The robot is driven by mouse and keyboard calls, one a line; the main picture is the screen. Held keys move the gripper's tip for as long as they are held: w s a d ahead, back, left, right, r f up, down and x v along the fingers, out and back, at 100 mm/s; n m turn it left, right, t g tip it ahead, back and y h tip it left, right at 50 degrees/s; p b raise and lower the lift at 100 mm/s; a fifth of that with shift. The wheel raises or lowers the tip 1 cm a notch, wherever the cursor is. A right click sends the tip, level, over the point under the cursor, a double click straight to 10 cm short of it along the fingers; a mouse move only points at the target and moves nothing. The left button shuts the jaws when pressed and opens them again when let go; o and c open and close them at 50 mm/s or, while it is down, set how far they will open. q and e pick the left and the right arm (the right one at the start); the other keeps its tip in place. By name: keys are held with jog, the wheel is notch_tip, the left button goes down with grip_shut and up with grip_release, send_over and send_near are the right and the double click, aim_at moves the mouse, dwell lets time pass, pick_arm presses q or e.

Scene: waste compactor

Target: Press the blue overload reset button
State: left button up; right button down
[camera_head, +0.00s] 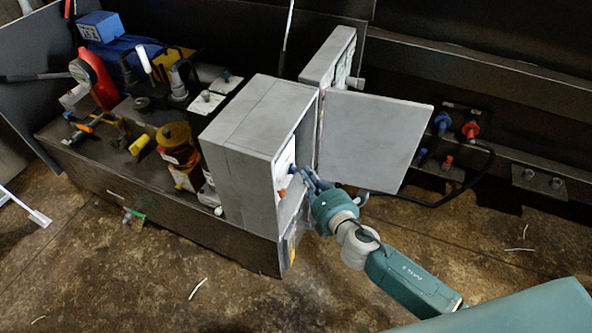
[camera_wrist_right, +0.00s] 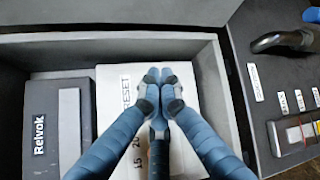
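The blue reset button (camera_head: 292,168) shows as a small blue spot on the pale panel inside the open grey box in the head view. My right gripper (camera_head: 305,175) reaches into the box opening from the lower right, its fingertips very close to the button. I cannot tell whether they touch it. In the right wrist view the gripper's fingers (camera_wrist_right: 160,76) are drawn together with nothing visible between them. They point at a white unit (camera_wrist_right: 112,120) labelled RESET, and the button is not visible there, perhaps hidden by the fingers. My left gripper is not in view.
The grey box (camera_head: 245,140) has its door (camera_head: 375,140) swung open, just above my right wrist. An orange part (camera_head: 282,193) sits below the button. A dark unit marked Relvok (camera_wrist_right: 50,125) is beside the white one. Blue and red connectors (camera_head: 442,122) lie to the right.

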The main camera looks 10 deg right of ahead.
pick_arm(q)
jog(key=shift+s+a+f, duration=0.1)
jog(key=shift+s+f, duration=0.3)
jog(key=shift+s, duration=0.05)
pick_arm(e)
jog(key=shift+w+a, duration=0.15)
jog(key=shift+a, duration=0.1)
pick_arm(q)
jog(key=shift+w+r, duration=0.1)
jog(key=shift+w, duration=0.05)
pick_arm(e)
jog(key=shift+w+a, duration=0.15)
jog(key=shift+a, duration=0.05)
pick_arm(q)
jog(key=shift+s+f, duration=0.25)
pick_arm(e)
jog(key=shift+w+a, duration=0.1)
jog(key=shift+a, duration=0.1)
jog(key=shift+d, duration=0.1)
jog(key=shift+s+d, duration=0.5)
jog(key=shift+d, duration=0.1)
